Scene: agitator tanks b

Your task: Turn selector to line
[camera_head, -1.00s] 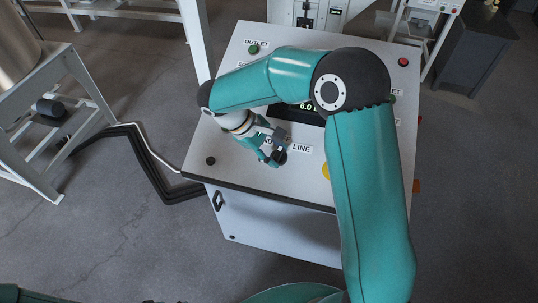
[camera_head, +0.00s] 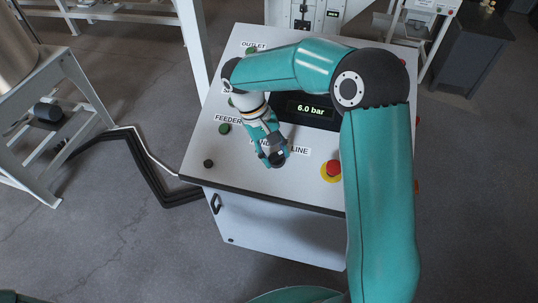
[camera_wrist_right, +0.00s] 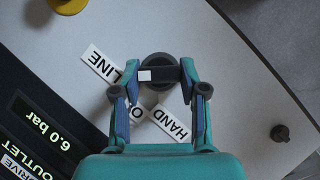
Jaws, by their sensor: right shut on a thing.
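The selector (camera_wrist_right: 158,70) is a dark round knob with a bar handle on the sloped panel. In the right wrist view, a white mark shows at the bar's left end, on the side of the LINE label (camera_wrist_right: 105,65). The HAND label (camera_wrist_right: 170,120) lies below, and a label between them is partly hidden. My right gripper (camera_wrist_right: 159,78) is shut on the bar, one finger at each end. In the head view, my right gripper (camera_head: 275,158) is low on the panel, covering most of the selector and part of the LINE label (camera_head: 298,151). My left gripper is out of view.
A red button on a yellow base (camera_head: 332,170) sits right of the selector. A display (camera_head: 308,110) reads 6.0 bar. A green button (camera_head: 224,129) and a black knob (camera_head: 208,163) are on the left. Dark cables (camera_head: 160,180) run along the floor left of the cabinet.

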